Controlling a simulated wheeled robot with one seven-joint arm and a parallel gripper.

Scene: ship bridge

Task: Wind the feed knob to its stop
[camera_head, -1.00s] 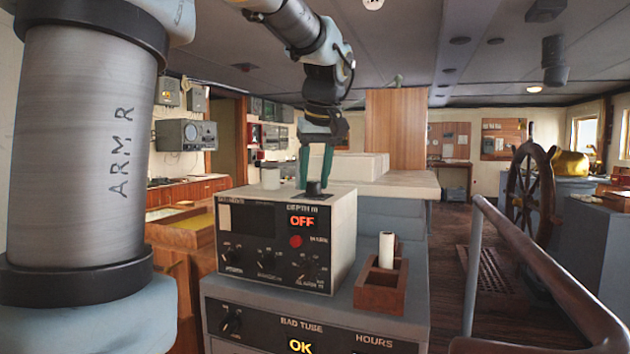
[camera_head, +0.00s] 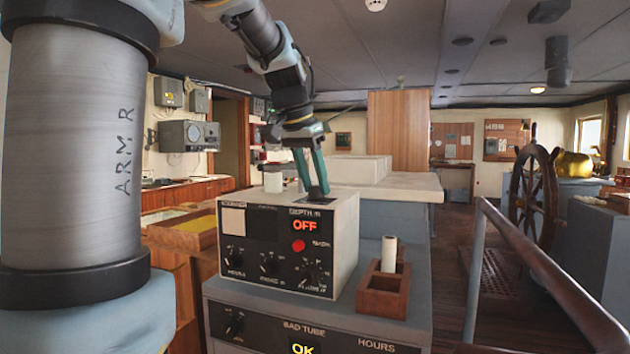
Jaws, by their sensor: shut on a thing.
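The depth sounder (camera_head: 275,240) is a pale box with a black front panel, standing on a grey cabinet. A small dark knob (camera_head: 317,194), which I take for the feed knob, sits on its top near the back right. My gripper (camera_head: 316,188) comes down from above with its green fingers shut on this knob, and the fingers hide part of it. The arm leans in from the upper left. The front panel has several black dials, a red button (camera_head: 298,246) and a lit red "OFF" display (camera_head: 305,225). Any mark of the knob's angle is too small to tell.
A white cylinder (camera_head: 273,182) stands beside my gripper, on or behind the box. A wooden holder (camera_head: 384,304) with a white roll (camera_head: 389,254) stands to the right of the box. The cabinet below shows a lit "OK".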

